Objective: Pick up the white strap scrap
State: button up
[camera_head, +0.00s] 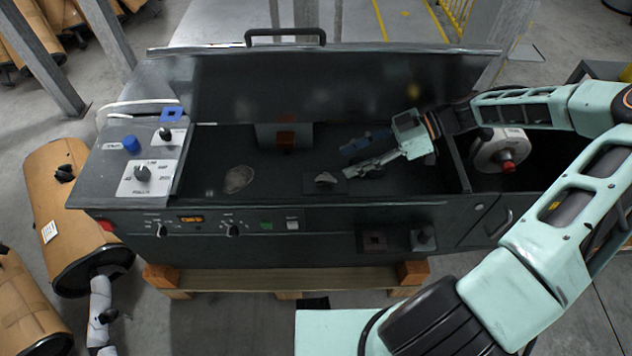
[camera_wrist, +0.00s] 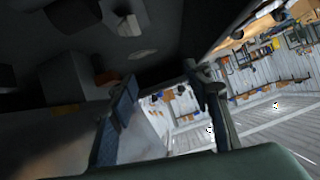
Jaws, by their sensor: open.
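My gripper (camera_head: 348,158) is open and empty, inside the right half of the bay, pointing left. It is well to the right of the rounded piece and not touching it. Its two spread fingers also show in the wrist view (camera_wrist: 160,76).
A small metal part on a dark square plate (camera_head: 325,181) lies just below my gripper. The raised lid (camera_head: 290,85) rises behind. A strap reel (camera_head: 499,152) fills the right compartment. A control panel (camera_head: 145,160) borders the left.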

jog(key=w+r+t+y, duration=0.1)
jog(key=w, duration=0.1)
jog(key=b, duration=0.3)
send_near(324, 175)
jog(key=x, duration=0.3)
jog(key=shift+d+f, duration=0.1)
jog(key=shift+f, duration=0.1)
jog(key=shift+a+f, duration=0.15)
jog(key=shift+a, duration=0.45)
jog(key=shift+x, duration=3.1)
jog(key=c, duration=0.9)
